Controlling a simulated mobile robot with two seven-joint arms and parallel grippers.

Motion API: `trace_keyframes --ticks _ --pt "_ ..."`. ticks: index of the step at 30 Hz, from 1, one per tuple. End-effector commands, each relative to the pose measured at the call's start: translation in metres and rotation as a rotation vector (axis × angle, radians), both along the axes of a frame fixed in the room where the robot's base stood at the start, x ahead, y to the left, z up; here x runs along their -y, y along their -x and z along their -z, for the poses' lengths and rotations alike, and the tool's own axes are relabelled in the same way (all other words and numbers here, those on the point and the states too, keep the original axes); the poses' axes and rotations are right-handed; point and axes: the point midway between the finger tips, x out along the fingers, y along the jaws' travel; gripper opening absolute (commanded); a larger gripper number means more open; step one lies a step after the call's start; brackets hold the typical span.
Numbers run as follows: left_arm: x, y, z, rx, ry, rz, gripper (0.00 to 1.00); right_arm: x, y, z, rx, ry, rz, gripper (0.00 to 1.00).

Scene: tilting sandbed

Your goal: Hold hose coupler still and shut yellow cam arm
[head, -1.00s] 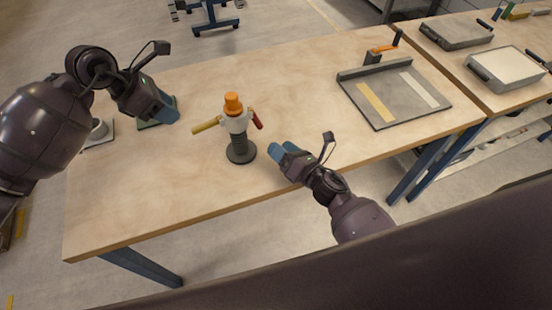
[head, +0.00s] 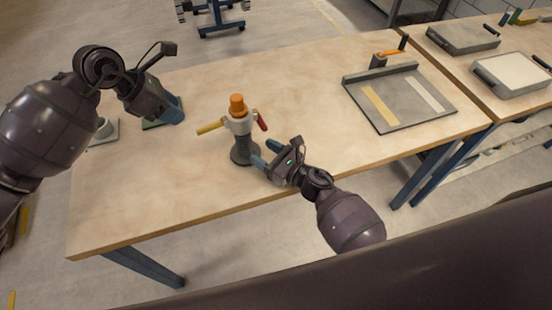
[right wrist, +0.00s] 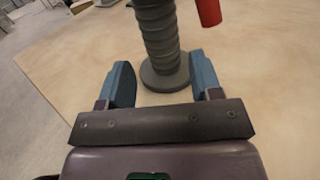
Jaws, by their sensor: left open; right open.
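My right gripper (head: 266,153) is open, close to the hose. In the right wrist view its blue fingers (right wrist: 162,85) lie either side of the hose's lower part (right wrist: 160,40), which is ahead of them. My left gripper (head: 178,112) is left of the coupler, away from the yellow arm.
A grey tray (head: 402,110) with a yellow and a white strip lies at the right of the table (head: 180,190). The table's front left is clear.

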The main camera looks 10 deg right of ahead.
Motion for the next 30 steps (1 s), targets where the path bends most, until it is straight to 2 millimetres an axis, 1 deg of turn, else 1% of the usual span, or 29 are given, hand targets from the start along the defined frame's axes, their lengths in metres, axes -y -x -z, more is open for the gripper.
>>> trace_keyframes --ticks 1,6,12,17,25,30 --pt "0.0 0.0 0.0 0.0 0.0 0.0 0.43 -0.006 -0.007 -0.001 0.002 -0.001 -0.001 0.59" --pt "0.0 0.0 0.0 0.0 0.0 0.0 0.43 -0.022 -0.027 -0.001 0.001 -0.001 0.0 0.59" --pt "0.0 0.0 0.0 0.0 0.0 0.0 0.43 -0.034 -0.041 0.0 -0.001 -0.001 0.0 0.59" --pt "0.0 0.0 0.0 0.0 0.0 0.0 0.43 -0.038 -0.046 0.0 -0.001 -0.001 0.0 0.59" --pt "0.0 0.0 0.0 0.0 0.0 0.0 0.43 -0.038 -0.047 0.0 -0.001 -0.001 0.0 0.59" --pt "0.0 0.0 0.0 0.0 0.0 0.0 0.43 -0.038 -0.046 0.0 -0.001 0.0 0.0 0.33"
